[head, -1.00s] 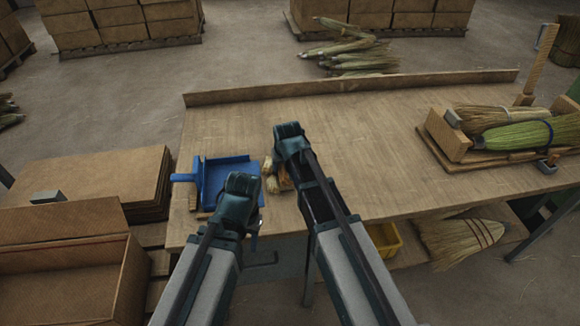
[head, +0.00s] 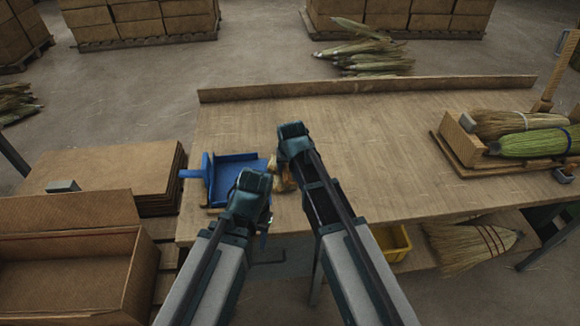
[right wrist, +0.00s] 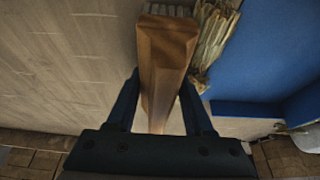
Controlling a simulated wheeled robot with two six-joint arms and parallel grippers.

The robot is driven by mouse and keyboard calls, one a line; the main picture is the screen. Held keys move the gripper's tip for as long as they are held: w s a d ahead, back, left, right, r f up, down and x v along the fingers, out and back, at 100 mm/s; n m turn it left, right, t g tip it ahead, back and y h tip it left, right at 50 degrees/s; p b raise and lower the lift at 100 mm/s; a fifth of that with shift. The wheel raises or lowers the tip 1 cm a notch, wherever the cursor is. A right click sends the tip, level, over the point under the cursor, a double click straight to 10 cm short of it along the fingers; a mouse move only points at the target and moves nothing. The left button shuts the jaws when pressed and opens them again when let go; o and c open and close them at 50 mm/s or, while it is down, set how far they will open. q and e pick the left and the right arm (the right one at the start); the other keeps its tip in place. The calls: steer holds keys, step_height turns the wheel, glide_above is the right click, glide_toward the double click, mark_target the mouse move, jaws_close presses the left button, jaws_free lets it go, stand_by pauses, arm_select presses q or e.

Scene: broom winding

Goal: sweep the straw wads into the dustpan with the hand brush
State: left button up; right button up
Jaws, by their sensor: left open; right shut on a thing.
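The blue dustpan (head: 222,181) lies at the left end of the workbench, its handle pointing left. Straw wads (head: 284,181) show at its right edge, partly hidden by my right arm. In the right wrist view, my right gripper (right wrist: 163,98) is shut on the brown wooden hand brush (right wrist: 165,55). A straw wad (right wrist: 213,42) lies right beside the brush, between it and the blue dustpan (right wrist: 262,50). My left gripper (head: 264,222) is open near the dustpan's front right corner; its fingertips are mostly hidden by my arm.
The workbench (head: 390,130) is clear in the middle. A wooden tray (head: 450,145) with broom heads stands on its right. A yellow bin (head: 393,243) and a broom head (head: 470,245) sit below. Cardboard (head: 110,170) and an open box (head: 70,270) are at the left.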

steer(key=shift+a, duration=0.65)
steer(key=shift+a, duration=0.7)
steer(key=shift+a+r, duration=0.1)
steer(key=shift+a, duration=0.25)
steer(key=shift+a, duration=0.6)
